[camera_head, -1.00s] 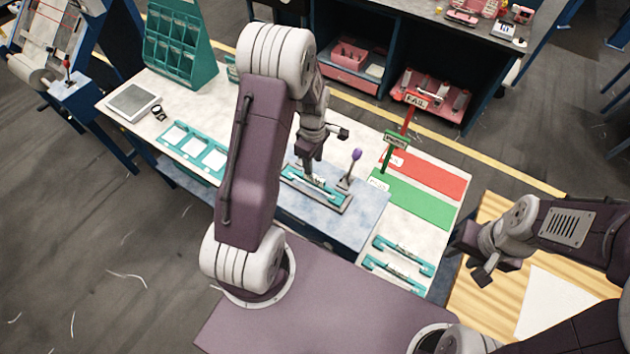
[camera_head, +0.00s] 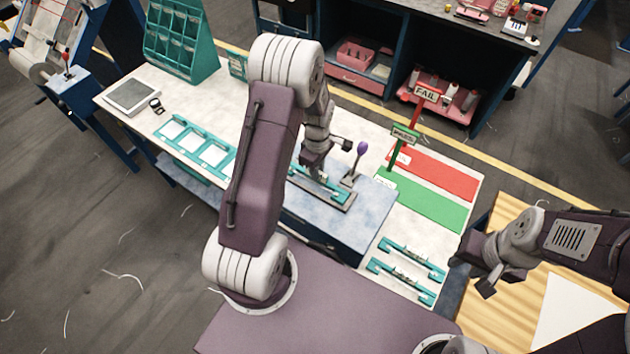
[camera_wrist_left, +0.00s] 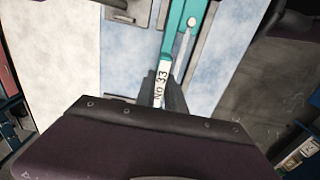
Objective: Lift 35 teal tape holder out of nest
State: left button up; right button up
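The teal tape holder (camera_head: 335,194) lies in a dark grey nest (camera_head: 346,206) on the blue-grey work surface. My left gripper (camera_head: 317,174) points down over its left half and hides part of it. In the left wrist view the holder (camera_wrist_left: 174,45) runs up from between the dark fingers (camera_wrist_left: 162,97). Its white label there reads "No 33" or "No 35". The fingers lie at both sides of the label, close to it; whether they press on it I cannot tell. My right gripper (camera_head: 463,258) hangs at the right, away from the nest, its fingers unclear.
A lever with a purple knob (camera_head: 361,148) stands beside the nest. Two more teal holders (camera_head: 412,259) (camera_head: 401,282) lie at the right front. Green (camera_head: 430,205) and red (camera_head: 435,174) mats with PASS and FAIL signs lie behind. A teal tray (camera_head: 194,147) lies left.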

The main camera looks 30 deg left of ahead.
pick_arm(q)
jog(key=shift+s+r, duration=0.1)
jog(key=shift+r, duration=0.05)
grip_shut()
jog(key=shift+r+p, duration=0.45)
jog(key=shift+p, duration=0.1)
notch_tip(320, 180, up, 3)
jog(key=shift+f+p, duration=0.1)
jog(key=shift+p, duration=1.05)
jog(key=shift+f, duration=0.1)
